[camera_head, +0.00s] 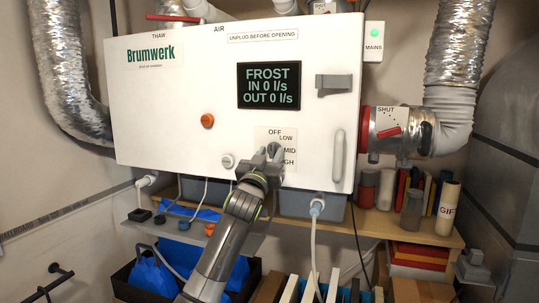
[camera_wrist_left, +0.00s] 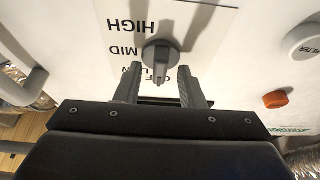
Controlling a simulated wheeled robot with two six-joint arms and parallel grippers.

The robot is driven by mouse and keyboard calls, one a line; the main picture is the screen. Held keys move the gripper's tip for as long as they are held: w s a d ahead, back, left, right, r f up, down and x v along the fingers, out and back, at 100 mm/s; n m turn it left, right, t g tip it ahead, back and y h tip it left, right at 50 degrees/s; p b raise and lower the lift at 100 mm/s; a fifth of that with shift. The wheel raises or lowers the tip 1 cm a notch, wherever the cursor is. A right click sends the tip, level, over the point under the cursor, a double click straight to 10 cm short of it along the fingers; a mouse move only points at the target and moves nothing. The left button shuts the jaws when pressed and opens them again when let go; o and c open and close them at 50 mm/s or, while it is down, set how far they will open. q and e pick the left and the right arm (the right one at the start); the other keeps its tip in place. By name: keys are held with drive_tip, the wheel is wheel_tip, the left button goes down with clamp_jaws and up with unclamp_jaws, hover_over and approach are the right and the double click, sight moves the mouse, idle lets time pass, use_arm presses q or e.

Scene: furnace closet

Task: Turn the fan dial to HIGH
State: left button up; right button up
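The fan dial (camera_wrist_left: 160,56) is a grey knob on a white label plate, seen upside down in the left wrist view. HIGH and MID are readable on the plate; LOW and OFF are partly hidden behind the fingers and knob. The knob's narrow end points down in that picture, toward the OFF side. My left gripper (camera_wrist_left: 158,82) is open, one finger on each side of that narrow end, with visible gaps. In the head view my left gripper (camera_head: 266,158) is in front of the OFF–LOW–MID–HIGH plate (camera_head: 262,133) and mostly hides the dial. My right gripper is not in view.
The white Brumwerk unit (camera_head: 160,100) has a display (camera_head: 269,85) reading FROST, IN 0, OUT 0. Near the dial are an orange button (camera_head: 207,120), a FILTER knob (camera_head: 228,161) and a vertical handle (camera_head: 338,155). A shelf (camera_head: 385,222) with books and jars stands lower right.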

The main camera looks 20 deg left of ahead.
use_arm(q)
clamp_jaws()
